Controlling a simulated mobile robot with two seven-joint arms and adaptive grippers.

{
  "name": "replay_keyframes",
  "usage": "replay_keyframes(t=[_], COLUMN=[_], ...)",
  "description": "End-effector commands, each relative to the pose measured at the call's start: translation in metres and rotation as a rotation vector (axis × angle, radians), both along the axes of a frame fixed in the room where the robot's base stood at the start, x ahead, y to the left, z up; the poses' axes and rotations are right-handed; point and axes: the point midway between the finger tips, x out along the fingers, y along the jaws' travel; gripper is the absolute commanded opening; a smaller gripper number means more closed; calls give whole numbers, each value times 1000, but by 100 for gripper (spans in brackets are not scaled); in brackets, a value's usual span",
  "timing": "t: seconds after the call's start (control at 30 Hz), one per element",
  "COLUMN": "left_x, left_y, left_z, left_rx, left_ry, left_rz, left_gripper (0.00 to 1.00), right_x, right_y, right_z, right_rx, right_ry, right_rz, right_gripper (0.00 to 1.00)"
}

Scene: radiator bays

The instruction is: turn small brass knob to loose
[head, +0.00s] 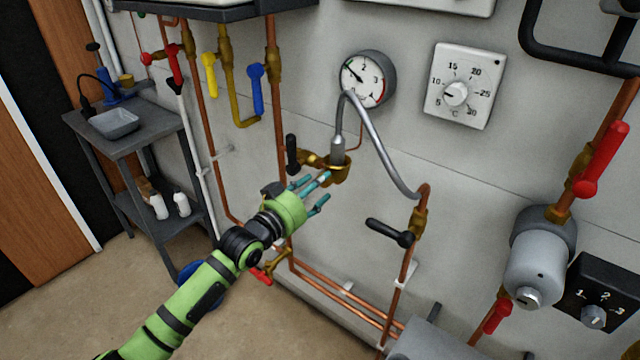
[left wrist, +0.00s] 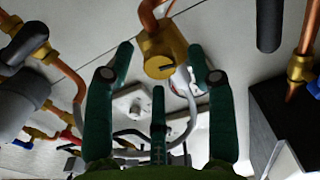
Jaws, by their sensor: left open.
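A brass fitting (head: 338,174) sits on the wall pipework below the round gauge, under a grey braided hose. In the left wrist view, a small brass knob (left wrist: 160,68) with a dark slot mark on its round face hangs at the end of a copper pipe. My left gripper (head: 316,192) is open with teal fingers spread, just in front of and left of the fitting. In the left wrist view, the knob is between the two upper fingertips, with no clear contact. In the head view, the knob's face cannot be told apart from the fitting. My right gripper is not in view.
A black lever (head: 291,154) stands close left of the fitting. The grey hose (head: 378,150) arches over it, and another black lever (head: 389,232) is at lower right. A gauge (head: 366,80) and thermostat dial (head: 463,85) are above. A grey shelf (head: 130,135) stands left.

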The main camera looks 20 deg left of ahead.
Motion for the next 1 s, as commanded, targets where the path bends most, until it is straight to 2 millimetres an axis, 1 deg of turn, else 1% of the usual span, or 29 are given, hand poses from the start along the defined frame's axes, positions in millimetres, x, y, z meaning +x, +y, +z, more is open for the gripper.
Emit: replay_keyframes(t=[0.07, 0.2, 0.3, 0.4, 0.43, 0.47, 0.5, 0.53, 0.57, 0.73, 0.87, 1.0], left_x=[6, 10, 10, 10, 10, 10, 10, 10, 10, 10, 10, 10], left_y=[-2, -4, -4, -4, -4, -4, -4, -4, -4, -4, -4, -5], left_z=[1, 0, -1, -1, -1, -1, -1, -1, -1, -1, 1, -2], left_rx=[0, 0, 0, 0, 0, 0, 0, 0, 0, -7, -100, -146], left_ry=[0, 0, 0, 0, 0, 0, 0, 0, 0, 5, 41, 57], left_rz=[0, 0, 0, -1, 0, 0, 0, 0, 0, 0, 0, -1], left_gripper=[56, 56, 56, 56, 48, 36, 20, 8, 0, 0, 0, 0], right_x=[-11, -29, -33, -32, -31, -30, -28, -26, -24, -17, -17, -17], right_y=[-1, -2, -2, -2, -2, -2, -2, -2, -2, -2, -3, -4], right_z=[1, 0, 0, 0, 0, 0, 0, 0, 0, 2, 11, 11], right_rx=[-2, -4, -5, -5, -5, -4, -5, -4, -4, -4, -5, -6], right_ry=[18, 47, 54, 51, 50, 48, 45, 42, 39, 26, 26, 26], right_rz=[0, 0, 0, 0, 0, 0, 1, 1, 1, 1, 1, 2], right_gripper=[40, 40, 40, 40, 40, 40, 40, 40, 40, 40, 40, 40])
